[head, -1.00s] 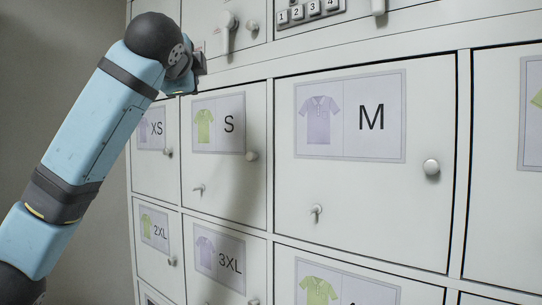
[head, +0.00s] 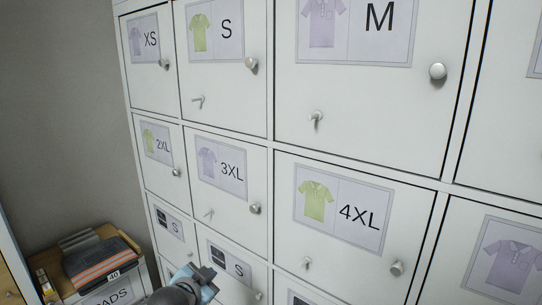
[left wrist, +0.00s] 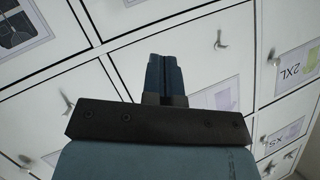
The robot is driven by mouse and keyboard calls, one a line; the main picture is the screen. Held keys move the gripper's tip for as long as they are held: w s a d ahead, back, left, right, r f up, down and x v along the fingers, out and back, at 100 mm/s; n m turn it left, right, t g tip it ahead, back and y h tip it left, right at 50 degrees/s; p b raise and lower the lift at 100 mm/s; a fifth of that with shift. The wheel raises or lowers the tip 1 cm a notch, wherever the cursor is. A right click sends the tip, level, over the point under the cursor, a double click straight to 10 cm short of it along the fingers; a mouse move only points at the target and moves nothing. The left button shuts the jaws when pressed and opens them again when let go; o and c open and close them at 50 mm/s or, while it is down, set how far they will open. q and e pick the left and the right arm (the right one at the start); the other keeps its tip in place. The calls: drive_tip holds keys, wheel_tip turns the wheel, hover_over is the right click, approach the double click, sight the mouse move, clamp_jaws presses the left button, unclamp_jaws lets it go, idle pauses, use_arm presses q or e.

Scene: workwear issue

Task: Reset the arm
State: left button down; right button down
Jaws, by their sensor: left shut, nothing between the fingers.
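My left arm shows only as a small blue and dark piece at the bottom edge of the head view, with the left gripper (head: 207,273) in front of the lower locker doors, beside a label marked S. In the left wrist view the two blue-grey fingers of the left gripper (left wrist: 164,72) are together with nothing between them. I cannot tell the exact gap between the gripper and the doors. My right gripper is in neither view.
A white locker wall (head: 278,140) fills most of the head view, its doors closed, with protruding knobs such as the 4XL knob (head: 397,268). A folded dark garment with orange stripes (head: 100,262) lies on a low unit at the lower left.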

use_arm(q)
drive_tip(key=s+a+f+n, duration=0.1)
drive_tip(key=s+f+n, duration=0.1)
drive_tip(key=s+f, duration=0.5)
drive_tip(key=s+a+f+n+g, duration=0.1)
drive_tip(key=s+f+n, duration=0.1)
drive_tip(key=s+f, duration=0.6)
drive_tip(key=s+a+f+n, duration=0.2)
drive_tip(key=s+f, duration=0.6)
drive_tip(key=s, duration=0.9)
drive_tip(key=shift+s+f+n+g, duration=0.2)
drive_tip(key=shift+s+n+g, duration=0.1)
drive_tip(key=shift+g, duration=0.1)
